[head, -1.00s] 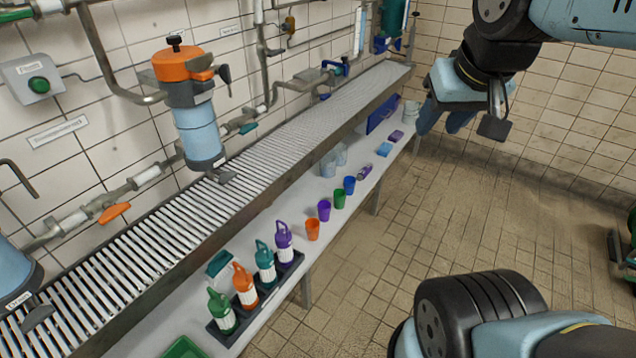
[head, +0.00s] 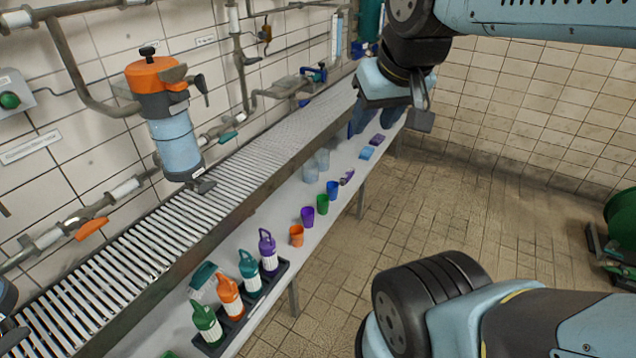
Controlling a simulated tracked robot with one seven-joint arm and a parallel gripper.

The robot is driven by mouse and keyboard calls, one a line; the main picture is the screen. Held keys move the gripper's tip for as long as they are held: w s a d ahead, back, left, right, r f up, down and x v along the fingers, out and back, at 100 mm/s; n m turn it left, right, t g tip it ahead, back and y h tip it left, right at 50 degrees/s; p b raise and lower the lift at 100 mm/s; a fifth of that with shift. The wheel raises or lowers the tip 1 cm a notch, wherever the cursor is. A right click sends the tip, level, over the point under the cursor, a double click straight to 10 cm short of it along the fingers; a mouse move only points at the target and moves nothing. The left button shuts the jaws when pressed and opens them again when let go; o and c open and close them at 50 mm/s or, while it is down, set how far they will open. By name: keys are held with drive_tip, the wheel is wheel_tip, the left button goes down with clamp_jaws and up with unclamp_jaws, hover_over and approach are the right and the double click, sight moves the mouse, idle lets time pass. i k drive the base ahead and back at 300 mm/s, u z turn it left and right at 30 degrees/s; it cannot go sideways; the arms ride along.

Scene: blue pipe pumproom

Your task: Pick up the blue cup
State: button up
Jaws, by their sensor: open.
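The blue cup (head: 332,190) stands upright on the long grey shelf (head: 262,232) below the grating in the head view. It is the farthest in a row of small coloured cups, just beyond the green cup (head: 322,204). My gripper (head: 372,122) is in the upper middle of the picture, above and beyond the blue cup and apart from it. Its blue fingers point down over the far part of the shelf. They are open, and no object shows between them. Part of the shelf's far end is hidden behind my gripper.
A purple cup (head: 307,216) and an orange cup (head: 296,235) stand nearer in the row. Clear glasses (head: 311,171) stand behind. A black tray (head: 238,322) holds several bottles. Small blue and purple blocks (head: 367,152) lie farther along. The slatted grating (head: 230,175) rises behind the shelf. The tiled floor is open at right.

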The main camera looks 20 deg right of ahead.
sight(333, 186)
drive_tip(key=i, duration=0.9)
drive_tip(key=z, duration=0.05)
